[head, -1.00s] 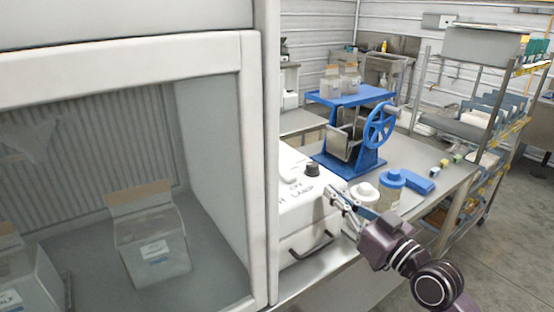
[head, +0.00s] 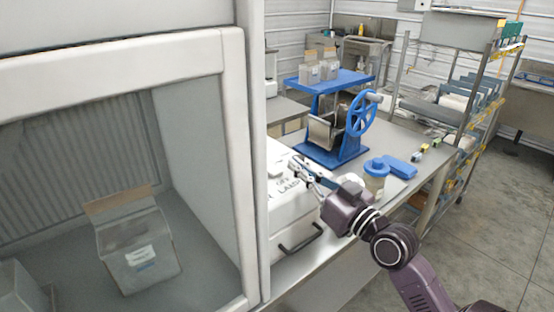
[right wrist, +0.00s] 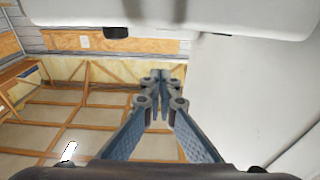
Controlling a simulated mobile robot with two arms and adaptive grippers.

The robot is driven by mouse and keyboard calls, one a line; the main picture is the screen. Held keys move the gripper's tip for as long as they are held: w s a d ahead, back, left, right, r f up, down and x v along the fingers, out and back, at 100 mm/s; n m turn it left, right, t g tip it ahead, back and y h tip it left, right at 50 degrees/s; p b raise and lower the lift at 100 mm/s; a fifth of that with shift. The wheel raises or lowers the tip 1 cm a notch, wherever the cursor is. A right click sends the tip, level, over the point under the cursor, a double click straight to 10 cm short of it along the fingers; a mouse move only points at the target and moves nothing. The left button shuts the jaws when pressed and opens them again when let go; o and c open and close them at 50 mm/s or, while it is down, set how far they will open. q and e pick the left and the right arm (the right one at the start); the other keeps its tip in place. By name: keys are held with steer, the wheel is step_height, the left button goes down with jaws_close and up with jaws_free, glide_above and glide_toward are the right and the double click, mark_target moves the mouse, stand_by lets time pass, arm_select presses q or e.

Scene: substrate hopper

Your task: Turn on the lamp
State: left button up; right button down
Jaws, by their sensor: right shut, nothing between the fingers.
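The lamp control box (head: 285,222) is white, with dark "OFF" and "LAMP" lettering on its top. It stands on the bench beside the large white hood. My right gripper (head: 299,168) is over the top of the box, shut and empty. In the head view its fingers cover the place of the black knob. In the right wrist view the fingertips (right wrist: 160,76) are together. A dark stub (right wrist: 115,32) on a white edge there looks like the knob, apart from the fingertips in the picture. I cannot tell contact. My left gripper is not in view.
The hood frame (head: 246,150) rises close left of the box, with an open carton (head: 138,258) inside. A blue machine with a handwheel (head: 361,113) stands behind on the bench. A blue-lidded jar (head: 375,180) is right of my wrist.

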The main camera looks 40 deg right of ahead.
steer(key=r+p, duration=0.1)
steer(key=p, duration=0.1)
glide_above(275, 168)
steer(key=s, duration=0.2)
steer(key=shift+s+r, duration=0.1)
steer(key=shift+r, duration=0.1)
steer(key=f, duration=0.1)
steer(key=w+f, duration=0.1)
steer(key=f, duration=0.1)
steer(key=shift+f, duration=0.1)
steer(key=shift+w+f, duration=0.15)
steer(key=shift+f, duration=0.4)
steer(key=shift+r, duration=0.15)
steer(key=g+p, duration=0.1)
steer(key=p, duration=0.3)
steer(key=g+p, duration=0.1)
steer(key=p, duration=0.3)
steer(key=shift+w+a, duration=0.1)
steer(key=shift+w, duration=0.15)
steer(key=shift+f+g, duration=0.3)
steer(key=shift+f, duration=0.15)
steer(key=shift+w+f, duration=0.1)
